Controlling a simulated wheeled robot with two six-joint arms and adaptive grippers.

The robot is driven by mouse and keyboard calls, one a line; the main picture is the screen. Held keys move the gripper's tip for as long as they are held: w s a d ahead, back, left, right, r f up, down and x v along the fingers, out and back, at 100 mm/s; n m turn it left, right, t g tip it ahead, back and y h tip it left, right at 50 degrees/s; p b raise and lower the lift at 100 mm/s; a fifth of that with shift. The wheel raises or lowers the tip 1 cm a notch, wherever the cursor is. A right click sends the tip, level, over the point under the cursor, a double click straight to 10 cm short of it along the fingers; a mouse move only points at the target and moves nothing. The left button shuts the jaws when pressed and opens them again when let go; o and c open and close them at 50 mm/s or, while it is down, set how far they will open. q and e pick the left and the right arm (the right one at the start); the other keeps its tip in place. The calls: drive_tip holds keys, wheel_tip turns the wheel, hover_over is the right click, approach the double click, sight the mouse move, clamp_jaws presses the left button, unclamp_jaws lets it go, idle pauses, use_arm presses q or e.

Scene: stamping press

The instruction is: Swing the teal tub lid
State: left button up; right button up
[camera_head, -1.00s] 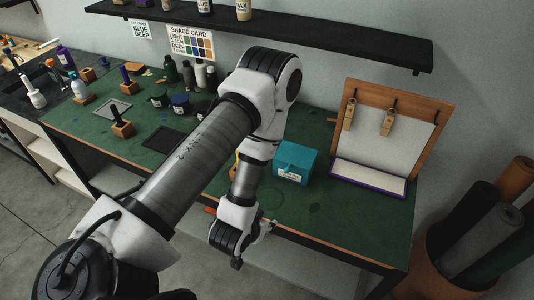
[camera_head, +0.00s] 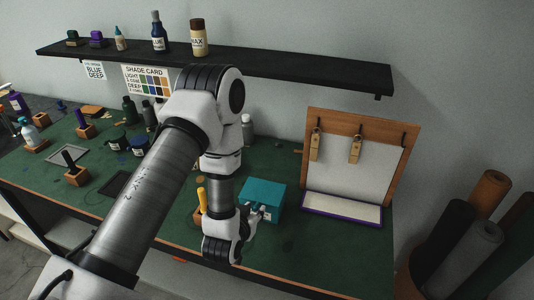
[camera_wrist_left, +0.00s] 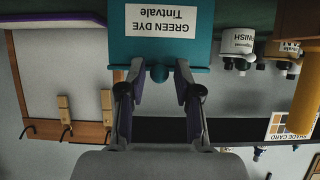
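The teal tub (camera_head: 264,192) stands on the green bench top, left of the easel-like board. My left gripper (camera_head: 257,212) is at the tub's front in the head view. In the wrist view its two fingers (camera_wrist_left: 160,80) are apart, one on each side of the knob, with a small gap seen on both sides. My right gripper is in neither view.
A wooden board with clips (camera_head: 358,155) and a purple-edged tray (camera_head: 341,208) stand right of the tub. A yellow stick in a block (camera_head: 202,200) is close left of my gripper. A dark shelf (camera_head: 230,62) with bottles runs above the bench. Rolls stand at the far right.

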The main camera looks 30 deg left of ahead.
use_arm(q)
drive_tip(key=shift+s, duration=0.1)
clamp_jaws()
drive_tip(key=shift+w+r+p, duration=0.2)
drive_tip(key=shift+r+p, duration=0.5)
drive_tip(key=shift+r, duration=0.2)
drive_tip(key=shift+w+r+p, duration=0.15)
drive_tip(key=shift+r+p, duration=0.5)
drive_tip(key=shift+r, duration=0.35)
drive_tip(key=shift+w+a+r+p, duration=0.15)
drive_tip(key=shift+w+r+p, duration=0.2)
drive_tip(key=shift+r+p, duration=0.35)
drive_tip(key=shift+w+a+r+p, duration=0.1)
drive_tip(key=shift+w+r+p, duration=0.45)
drive_tip(key=shift+r, duration=0.25)
